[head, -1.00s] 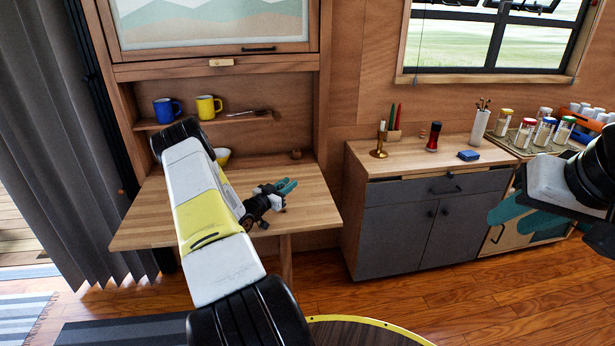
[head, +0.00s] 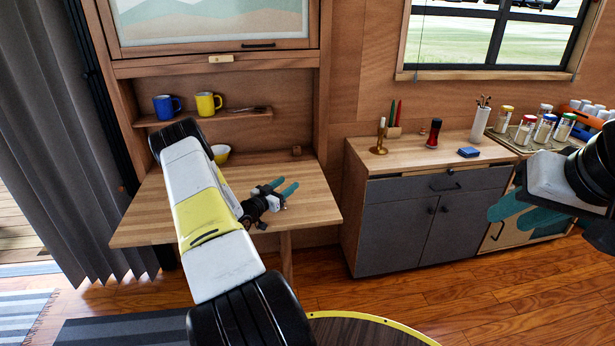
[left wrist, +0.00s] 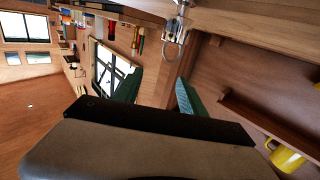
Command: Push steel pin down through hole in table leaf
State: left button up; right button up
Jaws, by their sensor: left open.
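The steel pin (left wrist: 174,32), with a ring at its end, shows at the top of the left wrist view, at the edge of the wooden table leaf (left wrist: 255,25). How deep it sits in the hole I cannot tell. In the head view the leaf (head: 150,220) is level, and the pin is not clear there. My left gripper (head: 281,188) is over the leaf's right part, open and empty. In the left wrist view its teal fingers (left wrist: 158,92) are spread, apart from the pin. My right gripper (head: 515,213) is at the head view's right, away from the leaf.
A white-and-yellow bowl (head: 220,153) stands at the back of the leaf. A blue mug (head: 164,106) and yellow mug (head: 206,104) stand on the shelf above. A grey cabinet (head: 400,228) with small items on top stands to the right.

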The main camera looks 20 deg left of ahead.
pick_arm(q)
jog(key=v, duration=0.6)
jog(key=shift+s, duration=0.3)
jog(key=shift+r, duration=0.1)
jog(key=w+d+r+g+y, duration=0.2)
jog(key=d+r, duration=0.1)
jog(key=r, duration=0.6)
jog(key=w+d+r+g+y, duration=0.2)
jog(key=w+d+r+g, duration=0.1)
jog(key=r, duration=0.6)
jog(key=s+d+r+y, duration=0.1)
jog(key=s+d+r, duration=0.25)
jog(key=r, duration=0.25)
jog(key=s+d+r+n+g, duration=0.1)
jog(key=s+d+r+g, duration=0.1)
jog(key=s+d+r, duration=0.4)
jog(key=s+d+r+n+g, duration=0.1)
jog(key=s+d+r, duration=0.15)
jog(key=s, duration=0.55)
jog(key=s+d+g+h, duration=0.1)
jog(key=s+d, duration=0.4)
jog(key=s, duration=0.4)
jog(key=s+d+g+h, duration=0.1)
jog(key=s+d+g, duration=0.1)
jog(key=s+d, duration=0.3)
jog(key=s+f, duration=0.1)
jog(key=s, duration=0.3)
jog(key=shift+s+d+h, duration=0.25)
jog(key=shift+d+h, duration=0.1)
jog(key=shift+h, duration=0.05)
